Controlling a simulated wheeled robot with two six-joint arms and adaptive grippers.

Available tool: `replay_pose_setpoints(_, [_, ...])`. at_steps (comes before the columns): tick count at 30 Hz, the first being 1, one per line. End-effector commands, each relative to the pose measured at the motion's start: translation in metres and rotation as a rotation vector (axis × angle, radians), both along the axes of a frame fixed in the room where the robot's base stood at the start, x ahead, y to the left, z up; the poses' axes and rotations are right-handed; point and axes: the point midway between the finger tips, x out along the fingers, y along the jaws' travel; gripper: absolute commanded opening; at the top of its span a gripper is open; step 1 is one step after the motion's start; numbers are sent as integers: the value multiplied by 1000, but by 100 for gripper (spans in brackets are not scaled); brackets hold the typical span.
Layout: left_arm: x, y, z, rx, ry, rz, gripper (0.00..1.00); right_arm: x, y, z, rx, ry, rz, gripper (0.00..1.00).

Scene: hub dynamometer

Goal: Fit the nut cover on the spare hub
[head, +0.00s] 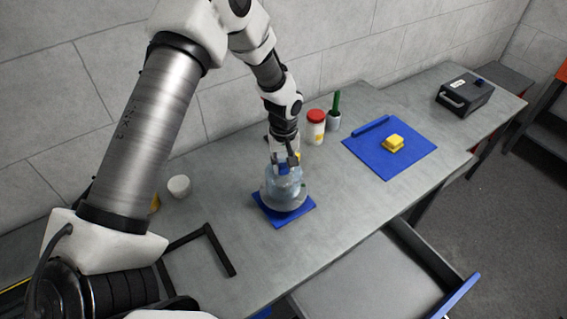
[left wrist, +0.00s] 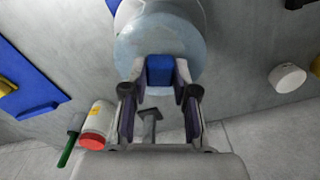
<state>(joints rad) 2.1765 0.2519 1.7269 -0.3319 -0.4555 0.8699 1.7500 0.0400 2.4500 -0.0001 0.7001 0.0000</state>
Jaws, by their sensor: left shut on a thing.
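The nut cover (head: 287,180), a pale blue see-through dome with a blue grip block on top, is at the spare hub. My left gripper (head: 286,160) points down and is shut on the blue block; in the left wrist view the block (left wrist: 160,70) sits between the fingers, with the pale round cover (left wrist: 160,38) beyond. The spare hub (head: 284,203), a grey round flange, is on a small blue mat (head: 272,214). The cover hides most of the hub, and I cannot tell whether it is fully seated. My right gripper is not in view.
A blue mat (head: 412,165) holds a yellow block (head: 393,143). A white cup (head: 179,186) and black frame (head: 225,258) are left. An open drawer (head: 385,280) juts out front.

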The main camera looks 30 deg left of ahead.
Motion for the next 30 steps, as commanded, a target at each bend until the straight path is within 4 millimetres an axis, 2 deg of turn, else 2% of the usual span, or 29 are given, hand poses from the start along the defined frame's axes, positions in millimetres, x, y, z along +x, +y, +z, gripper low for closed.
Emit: replay_pose_setpoints(30, [-1,-1,0,0,0,0,0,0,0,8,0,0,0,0])
